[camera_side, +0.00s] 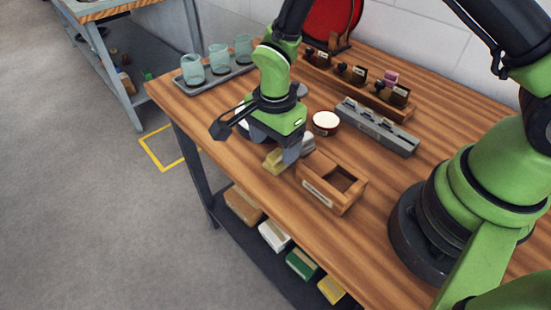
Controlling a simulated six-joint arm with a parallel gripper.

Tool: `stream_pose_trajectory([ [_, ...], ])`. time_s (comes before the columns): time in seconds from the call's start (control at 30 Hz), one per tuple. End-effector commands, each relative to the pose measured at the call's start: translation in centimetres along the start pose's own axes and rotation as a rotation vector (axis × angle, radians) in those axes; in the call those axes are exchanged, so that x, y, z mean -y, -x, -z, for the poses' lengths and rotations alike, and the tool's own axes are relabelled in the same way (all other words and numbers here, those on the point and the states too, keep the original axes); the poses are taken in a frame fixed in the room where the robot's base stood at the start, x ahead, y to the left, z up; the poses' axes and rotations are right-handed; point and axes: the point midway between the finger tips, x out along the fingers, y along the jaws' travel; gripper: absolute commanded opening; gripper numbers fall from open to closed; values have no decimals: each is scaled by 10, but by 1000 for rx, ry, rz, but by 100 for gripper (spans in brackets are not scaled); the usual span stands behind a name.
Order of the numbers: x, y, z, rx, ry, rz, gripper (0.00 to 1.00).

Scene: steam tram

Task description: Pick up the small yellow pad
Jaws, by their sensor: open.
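The small yellow pad (273,161) is a pale yellow block near the table's front edge, to the left of the wooden box. My gripper (291,154) points down right at the pad, its grey fingers close beside it and partly covering it. The gripper is open. I cannot tell whether the pad lies between the fingers or whether a finger touches it.
A wooden box (315,190) with an open compartment stands just right of the gripper. Behind are a round white-topped pot (326,122), a grey slotted rack (380,128) and a wooden rack (335,81). Glass jars stand on a tray (235,76) at the back left.

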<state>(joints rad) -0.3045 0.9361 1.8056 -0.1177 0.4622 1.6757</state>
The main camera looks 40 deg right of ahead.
Motion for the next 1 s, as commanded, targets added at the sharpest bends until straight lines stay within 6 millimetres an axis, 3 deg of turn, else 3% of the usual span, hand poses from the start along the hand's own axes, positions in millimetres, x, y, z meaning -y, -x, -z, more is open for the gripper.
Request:
stream_pose_trajectory([
  [0.2, -2, -31, 0, 0, 1, -3, 72],
  [0.47, -2, -34, 0, 2, 0, 0, 72],
  [0.57, -2, -34, 0, 1, 0, 0, 54],
  [0.7, -2, -34, 0, 1, 1, -1, 22],
  [1.0, -2, -33, 0, 1, 1, 0, 19],
])
